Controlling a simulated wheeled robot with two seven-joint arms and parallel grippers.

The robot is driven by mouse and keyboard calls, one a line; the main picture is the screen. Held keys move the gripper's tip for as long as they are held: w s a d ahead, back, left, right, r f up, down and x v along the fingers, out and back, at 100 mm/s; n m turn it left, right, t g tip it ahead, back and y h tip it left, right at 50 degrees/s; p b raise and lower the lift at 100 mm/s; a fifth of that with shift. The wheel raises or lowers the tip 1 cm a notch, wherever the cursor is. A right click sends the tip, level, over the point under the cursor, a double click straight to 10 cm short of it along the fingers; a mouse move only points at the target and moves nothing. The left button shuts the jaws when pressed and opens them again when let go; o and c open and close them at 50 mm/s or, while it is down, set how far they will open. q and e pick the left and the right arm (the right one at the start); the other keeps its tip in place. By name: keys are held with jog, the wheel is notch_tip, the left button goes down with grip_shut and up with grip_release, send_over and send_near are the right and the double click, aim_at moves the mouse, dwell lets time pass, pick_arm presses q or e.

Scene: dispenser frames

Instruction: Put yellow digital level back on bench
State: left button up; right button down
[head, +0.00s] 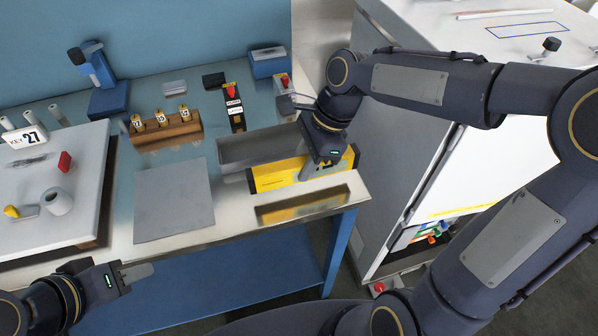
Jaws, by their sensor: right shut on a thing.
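The yellow digital level (277,176) is a long yellow bar near the front right edge of the bench (225,235). My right gripper (318,166) is shut on it from above, right of its middle, and covers part of it. The level's reflection shows on the bench top in front of it; I cannot tell whether its underside touches the bench. My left gripper (138,272) is in front of the bench at the lower left, away from the level. Its fingers are seen from the side, and I cannot tell whether they are apart.
A grey tray (258,148) lies just behind the level and a grey mat (173,200) to its left. A wooden block with yellow tags (166,133) and a black-and-red device (234,107) stand behind. A white cabinet (405,120) stands right of the bench.

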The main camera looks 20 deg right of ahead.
jog(key=shift+w+a+f, duration=0.15)
jog(key=shift+a+f, duration=0.05)
jog(key=shift+f, duration=0.05)
jog(key=shift+w+a+f, duration=0.1)
jog(key=shift+a+f, duration=0.05)
jog(key=shift+f, duration=0.8)
jog(key=shift+w+a+f, duration=0.1)
jog(key=shift+f, duration=0.85)
jog(key=shift+f, duration=0.1)
jog(key=c, duration=1.1)
grip_release()
